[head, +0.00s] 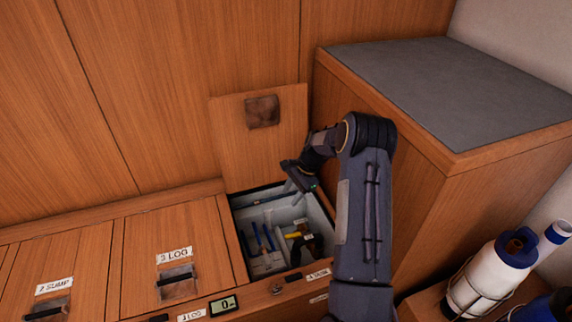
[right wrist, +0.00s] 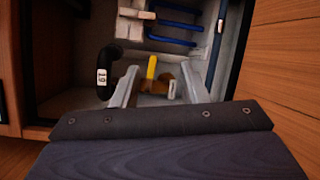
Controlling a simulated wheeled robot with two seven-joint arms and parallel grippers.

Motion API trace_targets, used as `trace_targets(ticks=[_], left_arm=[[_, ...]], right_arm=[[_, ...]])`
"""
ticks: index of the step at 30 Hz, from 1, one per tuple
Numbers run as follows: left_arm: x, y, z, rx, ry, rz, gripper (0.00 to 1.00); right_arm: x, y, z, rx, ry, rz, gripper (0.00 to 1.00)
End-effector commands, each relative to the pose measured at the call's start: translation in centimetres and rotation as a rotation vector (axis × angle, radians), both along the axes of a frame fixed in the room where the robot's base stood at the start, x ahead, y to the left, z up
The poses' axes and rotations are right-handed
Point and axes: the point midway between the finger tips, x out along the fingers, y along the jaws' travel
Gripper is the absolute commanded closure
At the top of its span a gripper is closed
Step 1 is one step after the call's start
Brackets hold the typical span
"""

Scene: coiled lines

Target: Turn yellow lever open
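The yellow lever (head: 293,235) is small and sits low inside an open floor compartment (head: 237,225), among pipes and fittings. In the right wrist view the yellow lever (right wrist: 152,68) shows upright in the picture, between my fingertips and beyond them. A brass-coloured fitting (right wrist: 157,86) lies by its lower end. My right gripper (head: 297,188) is over the back part of the compartment, pointing down into it. Its two fingers (right wrist: 160,80) are apart with nothing held between them. I cannot tell the exact gap between fingers and lever. My left gripper is not in view.
A wooden hatch lid (head: 235,140) stands open behind the compartment. Blue pipes (head: 262,238) and a black hose with a tag (right wrist: 104,77) lie near the lever. A tall grey-topped wooden cabinet (head: 455,90) borders the right. Closed hatches (head: 160,240) lie left.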

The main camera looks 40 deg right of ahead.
Motion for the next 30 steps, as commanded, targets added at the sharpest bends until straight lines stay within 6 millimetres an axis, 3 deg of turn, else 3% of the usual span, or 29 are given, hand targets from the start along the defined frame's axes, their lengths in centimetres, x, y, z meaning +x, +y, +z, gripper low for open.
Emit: trace_targets(ticks=[3, 18, 24, 30], left_arm=[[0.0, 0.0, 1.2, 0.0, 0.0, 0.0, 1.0], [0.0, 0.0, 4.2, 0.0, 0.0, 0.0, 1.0], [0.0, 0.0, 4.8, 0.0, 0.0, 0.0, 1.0], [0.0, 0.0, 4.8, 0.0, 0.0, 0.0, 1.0]], right_arm=[[-0.1, 0.6, 2.8, -0.01, -0.022, 0.034, 0.6], [-1.3, 3.1, 11.9, -0.049, -0.107, 0.173, 0.6], [-1.7, 3.7, 13.5, -0.057, -0.125, 0.205, 0.6], [-1.8, 3.9, 13.9, -0.06, -0.13, 0.213, 0.6]])
